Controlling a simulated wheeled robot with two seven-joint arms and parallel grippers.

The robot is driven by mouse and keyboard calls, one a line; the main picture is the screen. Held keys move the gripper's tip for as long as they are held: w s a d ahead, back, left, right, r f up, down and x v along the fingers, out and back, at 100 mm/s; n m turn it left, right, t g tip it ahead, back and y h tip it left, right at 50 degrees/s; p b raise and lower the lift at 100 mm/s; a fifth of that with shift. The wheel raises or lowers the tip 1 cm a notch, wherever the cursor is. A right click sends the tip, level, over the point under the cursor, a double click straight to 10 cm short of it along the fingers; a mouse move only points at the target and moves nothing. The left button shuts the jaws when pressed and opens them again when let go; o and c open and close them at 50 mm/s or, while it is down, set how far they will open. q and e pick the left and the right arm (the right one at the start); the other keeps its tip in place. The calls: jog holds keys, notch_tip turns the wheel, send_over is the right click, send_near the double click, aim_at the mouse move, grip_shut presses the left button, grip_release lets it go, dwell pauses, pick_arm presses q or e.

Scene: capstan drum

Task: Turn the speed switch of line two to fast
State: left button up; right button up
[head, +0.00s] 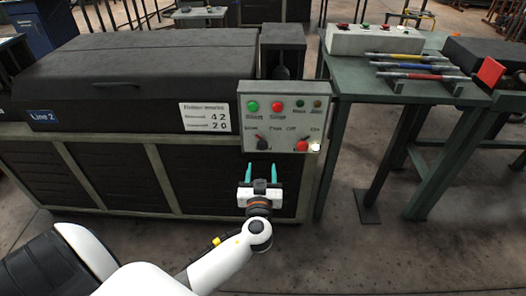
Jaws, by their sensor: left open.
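The control panel (283,117) is a grey box on the front right of the dark machine marked Line 2 (43,117). Its lower left carries a black rotary knob (263,143) under a small label, its lower right a red knob (302,146). Green and red buttons sit above. The lettering is too small to read surely, and I cannot tell the black knob's exact setting. My left gripper (261,172) is open and empty, its teal fingers pointing up just below the black knob, apparently apart from it. My right gripper is out of view.
A green table (375,85) stands to the right with a white switch box (374,40) and several coloured-handled tools (417,68). A red square piece (490,72) is at the far right. The floor in front is clear.

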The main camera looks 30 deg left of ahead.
aim_at(262, 147)
pick_arm(q)
jog(key=x, duration=1)
jog(key=shift+w+a, duration=0.1)
jog(key=shift+a, duration=0.05)
jog(key=shift+w+a, duration=0.35)
jog(key=shift+w, duration=0.2)
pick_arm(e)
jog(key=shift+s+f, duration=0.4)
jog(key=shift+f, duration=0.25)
pick_arm(q)
jog(key=shift+c, duration=0.5)
jog(key=c, duration=0.8)
